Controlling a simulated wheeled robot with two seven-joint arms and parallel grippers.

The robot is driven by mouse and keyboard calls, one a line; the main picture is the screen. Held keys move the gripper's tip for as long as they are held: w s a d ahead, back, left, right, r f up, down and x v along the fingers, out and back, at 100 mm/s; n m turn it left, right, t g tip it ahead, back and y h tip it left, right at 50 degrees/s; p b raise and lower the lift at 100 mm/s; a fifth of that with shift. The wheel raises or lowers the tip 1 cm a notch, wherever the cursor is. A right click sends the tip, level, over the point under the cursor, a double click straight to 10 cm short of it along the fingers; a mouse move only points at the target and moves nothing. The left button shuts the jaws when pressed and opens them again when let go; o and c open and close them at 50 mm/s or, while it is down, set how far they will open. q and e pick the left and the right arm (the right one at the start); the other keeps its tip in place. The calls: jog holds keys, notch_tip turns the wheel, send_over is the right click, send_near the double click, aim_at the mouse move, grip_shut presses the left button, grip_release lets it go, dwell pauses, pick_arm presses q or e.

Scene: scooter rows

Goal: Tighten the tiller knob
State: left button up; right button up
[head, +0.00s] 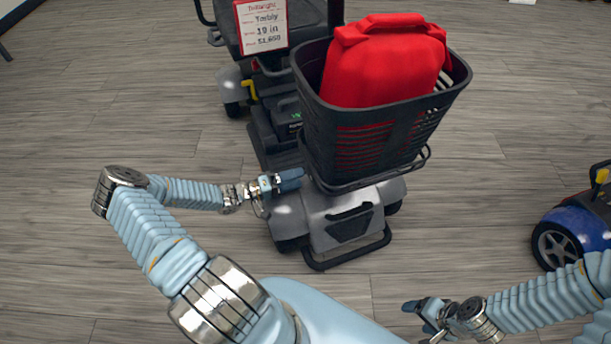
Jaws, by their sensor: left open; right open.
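The tiller knob cannot be made out; the basket and bag cover much of the tiller. My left gripper (291,178) is open at the left side of the scooter, close to the basket's lower left edge. I cannot tell whether it touches anything. My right gripper (412,306) is open and empty over the floor at the lower right, apart from the scooter.
A price sign (262,26) hangs at the scooter's seat end. A blue scooter (575,232) with a black wheel stands at the right edge. Grey wood-plank floor (480,210) lies clear between the two scooters and on the left.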

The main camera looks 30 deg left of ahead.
pick_arm(q)
jog(key=v, duration=0.9)
pick_arm(e)
jog(key=shift+f, duration=0.1)
